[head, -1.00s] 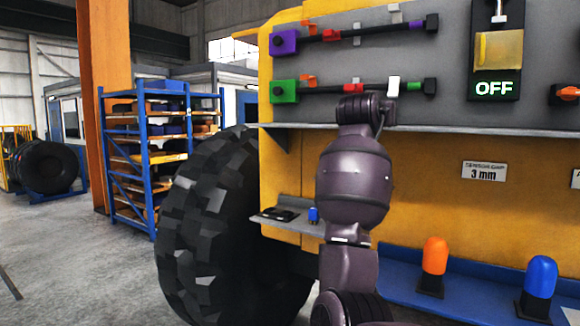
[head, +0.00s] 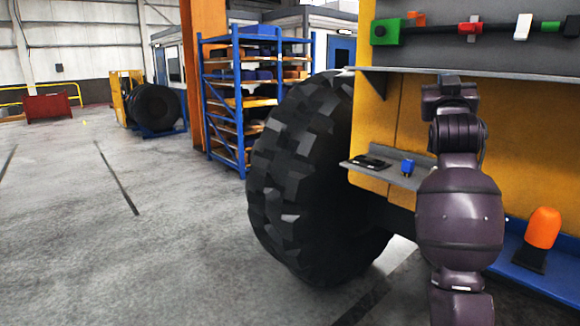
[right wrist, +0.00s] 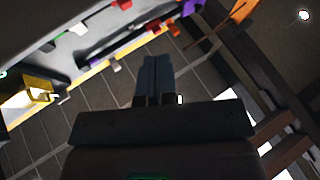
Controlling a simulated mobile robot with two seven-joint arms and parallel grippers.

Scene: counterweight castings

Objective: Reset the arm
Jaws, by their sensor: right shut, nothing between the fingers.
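My dark purple arm (head: 458,215) stands upright on the right side of the head view, in front of the yellow machine. Its fingers cannot be made out there. In the right wrist view my right gripper (right wrist: 154,62) shows its two fingers together, with nothing between them. They point toward open space, apart from the panel with coloured clamps at upper left. My left gripper is not in view.
The yellow machine (head: 412,150) carries a grey upper shelf (head: 480,74), a small ledge with a blue item (head: 407,166), and an orange-capped lamp (head: 542,228). A large black tyre (head: 305,190) stands beside it. Floor at left (head: 130,240) is clear.

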